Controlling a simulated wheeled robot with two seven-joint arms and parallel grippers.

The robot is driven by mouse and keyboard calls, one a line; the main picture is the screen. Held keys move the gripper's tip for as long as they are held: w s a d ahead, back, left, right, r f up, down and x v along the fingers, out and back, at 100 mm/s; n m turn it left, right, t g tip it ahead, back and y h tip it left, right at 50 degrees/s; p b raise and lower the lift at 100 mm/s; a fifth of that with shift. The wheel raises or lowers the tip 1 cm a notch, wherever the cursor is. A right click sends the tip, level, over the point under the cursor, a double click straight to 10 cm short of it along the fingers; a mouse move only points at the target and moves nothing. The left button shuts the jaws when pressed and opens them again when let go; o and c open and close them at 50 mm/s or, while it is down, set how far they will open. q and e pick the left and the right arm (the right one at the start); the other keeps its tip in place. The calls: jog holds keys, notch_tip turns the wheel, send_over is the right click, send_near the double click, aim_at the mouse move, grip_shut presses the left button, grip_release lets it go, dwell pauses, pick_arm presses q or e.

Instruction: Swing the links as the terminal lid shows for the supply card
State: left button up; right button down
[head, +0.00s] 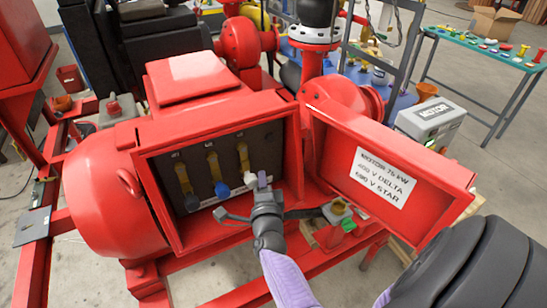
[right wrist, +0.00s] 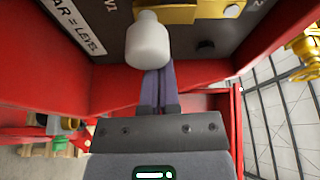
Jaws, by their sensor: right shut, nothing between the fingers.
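The open red terminal box (head: 215,112) holds three upright brass links on a dark panel: left (head: 183,178), middle (head: 214,166) and right (head: 243,156). Their lower ends carry a black knob (head: 192,203), a blue knob (head: 222,190) and a white knob (head: 250,178). The lid (head: 330,165) hangs open at right; its label (head: 383,178) reads motor 75 kW, 400 V delta, 690 V star. My right gripper (head: 262,180) is shut and empty beside the white knob, which also shows in the right wrist view (right wrist: 148,40). Contact is unclear. My left gripper is out of view.
A panel label (right wrist: 82,25) ending in "AR = LEVEL" is partly cut off. A grey box marked MOTOR (head: 432,118) stands behind the lid. A teal table (head: 475,55) with small parts is at back right. The box's red walls closely surround the links.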

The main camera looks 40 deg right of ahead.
notch_tip(320, 180, up, 10)
jog(key=p, duration=0.8)
jog(key=shift+f, duration=0.25)
